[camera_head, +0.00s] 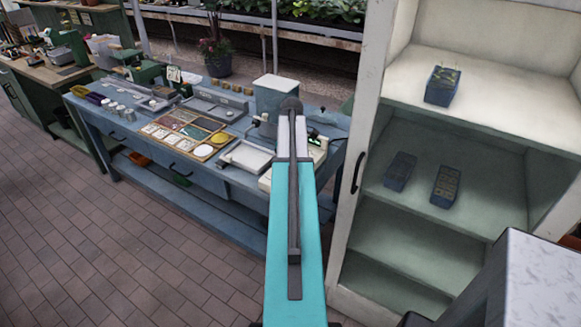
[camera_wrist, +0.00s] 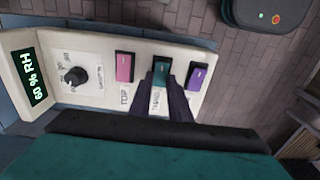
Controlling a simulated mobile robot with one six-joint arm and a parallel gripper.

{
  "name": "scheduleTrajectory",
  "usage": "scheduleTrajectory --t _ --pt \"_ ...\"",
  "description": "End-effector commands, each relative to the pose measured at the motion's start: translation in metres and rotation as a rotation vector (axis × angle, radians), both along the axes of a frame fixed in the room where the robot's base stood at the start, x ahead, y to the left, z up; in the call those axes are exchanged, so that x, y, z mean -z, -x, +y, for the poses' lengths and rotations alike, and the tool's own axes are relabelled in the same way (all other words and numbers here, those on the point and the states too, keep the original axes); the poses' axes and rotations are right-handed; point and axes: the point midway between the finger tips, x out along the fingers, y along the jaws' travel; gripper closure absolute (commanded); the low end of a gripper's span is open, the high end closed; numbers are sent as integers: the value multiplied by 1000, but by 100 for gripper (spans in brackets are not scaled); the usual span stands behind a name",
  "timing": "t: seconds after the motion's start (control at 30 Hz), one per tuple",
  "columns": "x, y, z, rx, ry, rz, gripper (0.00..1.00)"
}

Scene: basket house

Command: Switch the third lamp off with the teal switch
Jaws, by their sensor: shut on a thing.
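In the wrist view a cream control panel (camera_wrist: 105,62) carries a pink rocker switch (camera_wrist: 124,66), the teal switch (camera_wrist: 161,66) and a purple switch (camera_wrist: 197,76) in a row. My gripper (camera_wrist: 162,80) has its two dark fingers at the near end of the teal switch, one at each side, shut on it. The fingers hide part of the labels below the switches. In the head view my arm covers most of the panel (camera_head: 317,150) on the blue bench. I cannot make out the third lamp in either view.
The panel also has a black dial (camera_wrist: 75,77) and a green display (camera_wrist: 34,77) reading 60 % RH. The blue bench (camera_head: 235,176) holds trays and a white-topped box (camera_head: 276,95). A white shelf cabinet (camera_head: 366,120) stands close on the right. The brick floor at left is clear.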

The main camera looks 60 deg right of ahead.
Motion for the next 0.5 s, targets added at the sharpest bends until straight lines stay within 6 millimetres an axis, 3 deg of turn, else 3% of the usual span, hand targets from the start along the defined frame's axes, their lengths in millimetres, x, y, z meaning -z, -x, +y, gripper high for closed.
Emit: scheduleTrajectory --t 0.47,0.5 --pt "1 -2 1 0 0 69 100" --pt "1 -2 1 0 0 69 80"
